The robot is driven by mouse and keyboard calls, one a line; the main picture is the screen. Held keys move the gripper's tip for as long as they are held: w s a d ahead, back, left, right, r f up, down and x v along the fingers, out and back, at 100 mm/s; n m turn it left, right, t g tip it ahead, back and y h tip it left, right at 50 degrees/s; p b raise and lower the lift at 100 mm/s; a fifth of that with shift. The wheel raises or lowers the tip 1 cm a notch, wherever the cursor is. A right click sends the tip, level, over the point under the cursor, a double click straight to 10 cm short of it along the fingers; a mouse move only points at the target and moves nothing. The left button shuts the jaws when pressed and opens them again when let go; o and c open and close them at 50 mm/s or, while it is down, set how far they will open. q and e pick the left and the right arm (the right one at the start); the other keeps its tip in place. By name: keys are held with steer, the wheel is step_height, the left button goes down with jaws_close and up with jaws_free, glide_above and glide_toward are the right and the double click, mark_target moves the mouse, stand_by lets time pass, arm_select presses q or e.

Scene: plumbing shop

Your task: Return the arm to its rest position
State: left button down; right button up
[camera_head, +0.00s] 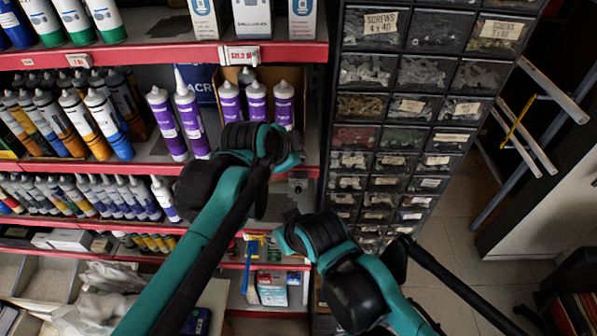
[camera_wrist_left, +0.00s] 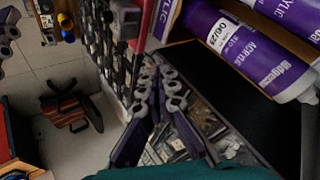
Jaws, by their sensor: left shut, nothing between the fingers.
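My left arm (camera_head: 205,245) comes in from the lower left in the head view. It is teal and black, and it bends at a black joint (camera_head: 262,145) in front of the shelf. My left gripper (camera_wrist_left: 157,78) shows in the left wrist view, its grey fingers close together with nothing between them. In the head view its fingers are hidden or too small to make out. My right arm (camera_head: 345,265) shows at the lower middle, folded, in front of the drawer cabinet's foot. My right gripper cannot be seen.
Red-edged shelves (camera_head: 110,168) hold many sealant tubes. Purple tubes (camera_head: 190,115) stand behind my left arm, and in the left wrist view purple tubes (camera_wrist_left: 245,50) are close at the upper right. A drawer cabinet (camera_head: 410,70) stands right of the shelves. Tiled floor (camera_head: 445,270) lies open beyond it.

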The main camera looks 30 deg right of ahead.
stand_by(0.6)
arm_select(q)
steer(key=a+f+n+t+y+b, duration=0.3)
steer(key=a+f+n+b, duration=0.7)
steer(key=a+f+b, duration=1.25)
steer(key=s+a+f+n+y+b, duration=0.1)
steer(key=s+a+f+n+b, duration=0.2)
steer(key=a+f+b, duration=0.2)
steer(key=s+a+f+n+y+b, duration=0.2)
steer(key=a+f+b, duration=0.4)
steer(key=a+f, duration=0.4)
steer(key=s+a+f+n+g+y+b, duration=0.1)
steer(key=s+a+f+n+b, duration=0.3)
steer(key=a+f, duration=0.4)
step_height(320, 180, down, 6)
steer(key=shift+s+f+n+y+b, duration=0.2)
steer(key=shift+s+n+y+b, duration=0.1)
steer(key=shift+n+b, duration=0.35)
arm_select(e)
step_height(320, 180, down, 39)
steer(key=shift+c, duration=0.3)
